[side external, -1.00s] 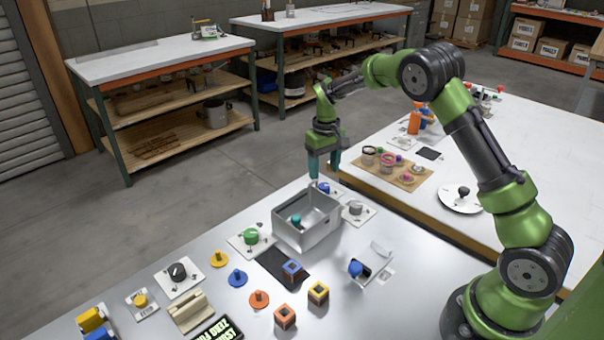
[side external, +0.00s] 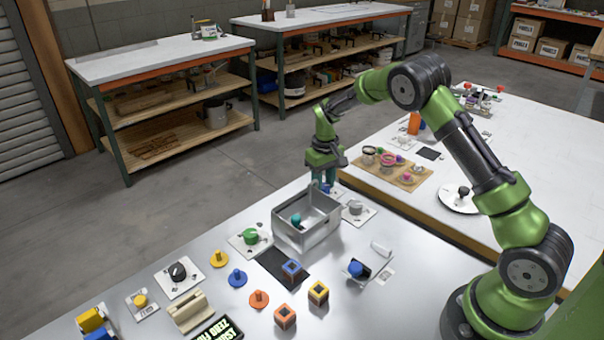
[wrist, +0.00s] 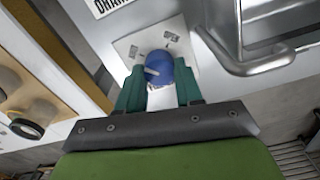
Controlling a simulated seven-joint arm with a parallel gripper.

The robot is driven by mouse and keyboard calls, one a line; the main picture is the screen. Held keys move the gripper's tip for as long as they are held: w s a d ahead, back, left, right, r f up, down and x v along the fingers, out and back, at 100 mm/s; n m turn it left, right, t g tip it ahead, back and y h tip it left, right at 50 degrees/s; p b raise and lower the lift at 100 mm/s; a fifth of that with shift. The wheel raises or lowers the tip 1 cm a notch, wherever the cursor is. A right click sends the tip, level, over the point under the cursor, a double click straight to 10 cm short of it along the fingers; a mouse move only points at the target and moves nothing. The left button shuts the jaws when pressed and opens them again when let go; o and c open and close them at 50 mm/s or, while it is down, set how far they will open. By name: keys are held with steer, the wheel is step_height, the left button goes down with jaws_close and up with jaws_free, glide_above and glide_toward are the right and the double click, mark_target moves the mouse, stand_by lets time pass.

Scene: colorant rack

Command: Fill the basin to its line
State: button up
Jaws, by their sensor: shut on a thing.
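The basin (side external: 290,238) is an open grey metal box on the near bench, with a teal piece (side external: 296,219) inside it. No line or water level can be made out in it. A blue knob (wrist: 158,68) with a white pointer mark sits on a white plate (wrist: 128,48) behind the basin. My gripper (side external: 323,183) is low at that plate, just behind the basin, with its teal fingers shut on either side of the knob. In the side view my fingers hide most of the knob.
A bent metal pipe (wrist: 235,62) runs close to the right of my fingers in the wrist view. A grey knob (side external: 355,208) and a green knob (side external: 250,236) flank the basin. A wooden board with jars (side external: 405,177) lies on the adjoining table.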

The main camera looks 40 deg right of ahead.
mark_target(324, 185)
steer(key=shift+c, duration=0.6)
steer(key=m, duration=0.4)
steer(key=o, duration=1)
steer(key=shift+o, duration=0.2)
step_height(324, 185, up, 17)
